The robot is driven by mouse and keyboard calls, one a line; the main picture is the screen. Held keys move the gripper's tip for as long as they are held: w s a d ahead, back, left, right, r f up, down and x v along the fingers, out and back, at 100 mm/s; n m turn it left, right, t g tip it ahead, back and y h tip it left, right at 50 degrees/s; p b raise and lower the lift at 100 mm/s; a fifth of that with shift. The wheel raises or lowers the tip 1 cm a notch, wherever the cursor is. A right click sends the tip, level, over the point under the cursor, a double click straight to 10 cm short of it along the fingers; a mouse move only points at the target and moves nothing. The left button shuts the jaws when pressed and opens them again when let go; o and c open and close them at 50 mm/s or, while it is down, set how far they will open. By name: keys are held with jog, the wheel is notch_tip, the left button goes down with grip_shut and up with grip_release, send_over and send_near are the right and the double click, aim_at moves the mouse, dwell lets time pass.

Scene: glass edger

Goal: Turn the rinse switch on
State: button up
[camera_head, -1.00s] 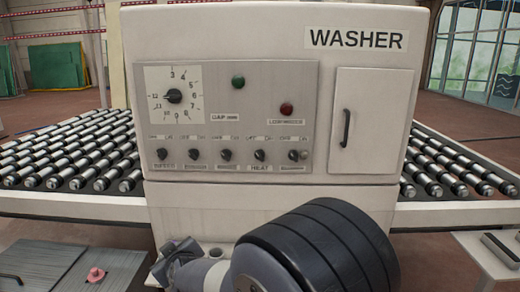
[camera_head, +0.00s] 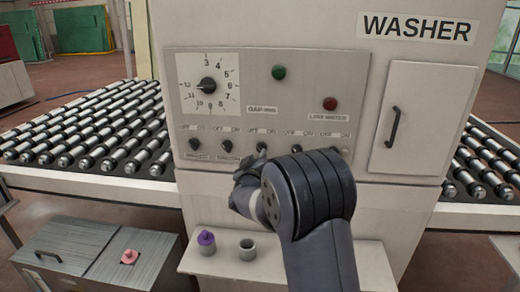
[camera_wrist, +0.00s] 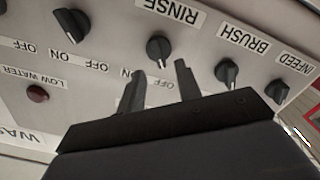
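The brush switch (camera_wrist: 227,72) and infeed switch (camera_wrist: 277,92) are close on one side; another knob (camera_wrist: 72,25) is on the other. A dial (camera_head: 208,85), green button (camera_head: 279,72) and red button (camera_head: 330,104) sit above. Purple-topped item (camera_head: 206,240) stands on the ledge below.

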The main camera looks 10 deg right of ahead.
aim_at(259, 150)
jog(key=shift+p+x, duration=0.35)
jog(key=shift+x, duration=1.7)
grip_shut()
